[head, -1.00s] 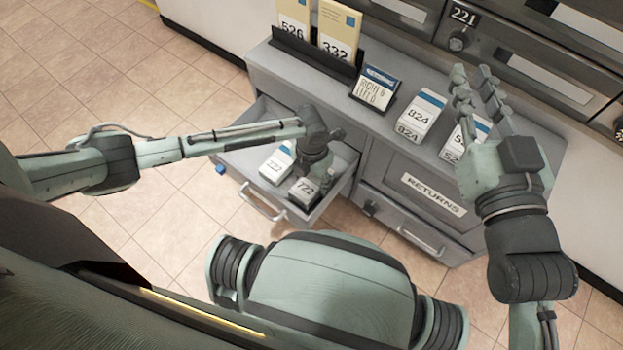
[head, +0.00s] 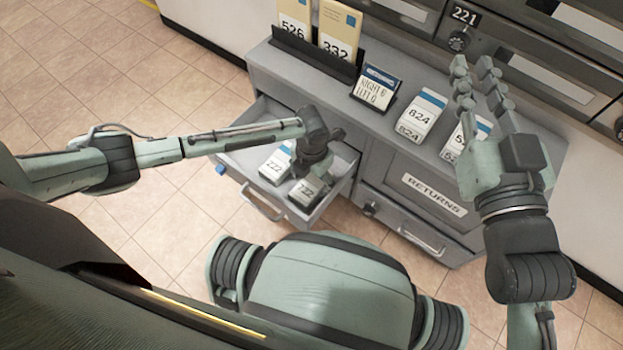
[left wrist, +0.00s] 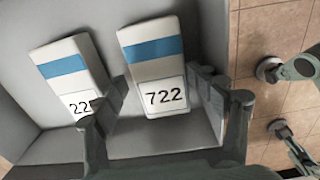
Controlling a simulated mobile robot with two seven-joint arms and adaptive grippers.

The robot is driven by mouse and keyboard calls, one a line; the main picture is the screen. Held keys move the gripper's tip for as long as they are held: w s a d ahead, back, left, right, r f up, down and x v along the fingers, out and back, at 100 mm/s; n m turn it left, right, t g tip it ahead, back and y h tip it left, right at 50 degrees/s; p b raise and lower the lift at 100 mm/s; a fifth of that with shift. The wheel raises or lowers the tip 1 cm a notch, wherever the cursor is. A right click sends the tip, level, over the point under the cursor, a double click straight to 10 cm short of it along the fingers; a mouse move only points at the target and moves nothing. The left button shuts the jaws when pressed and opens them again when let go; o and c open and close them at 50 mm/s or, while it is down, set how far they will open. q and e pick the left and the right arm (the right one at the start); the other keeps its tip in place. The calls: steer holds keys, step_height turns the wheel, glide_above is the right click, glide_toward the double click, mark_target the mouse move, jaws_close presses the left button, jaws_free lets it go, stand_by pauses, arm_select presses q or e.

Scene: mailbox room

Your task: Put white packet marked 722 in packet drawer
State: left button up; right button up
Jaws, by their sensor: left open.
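The white packet marked 722 (left wrist: 158,72), with a blue band, lies in the open packet drawer (head: 253,202). It also shows in the head view (head: 303,192), partly under my left gripper. My left gripper (head: 311,170) reaches down into the drawer. In the left wrist view its fingers (left wrist: 158,100) are open, one on each side of the packet's lower end; I cannot tell whether they touch it. A similar packet (left wrist: 74,72) lies to the left, its number partly hidden by a finger. My right gripper (head: 474,64) is open and empty above the counter's right part.
White packets marked 824 (head: 422,112) and another (head: 462,138) lie on the counter. A small sign (head: 377,88) and a rack (head: 312,57) with yellow envelopes 526 and 332 stand behind. The returns compartment (head: 433,193) is shut, right of the drawer. Mailboxes line the back.

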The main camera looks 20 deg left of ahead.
mark_target(311, 184)
arm_select(q)
steer(key=shift+d+r, duration=0.1)
steer(key=shift+d, duration=0.1)
step_height(311, 184, up, 12)
steer(key=shift+a, duration=0.2)
steer(key=shift+s, duration=0.1)
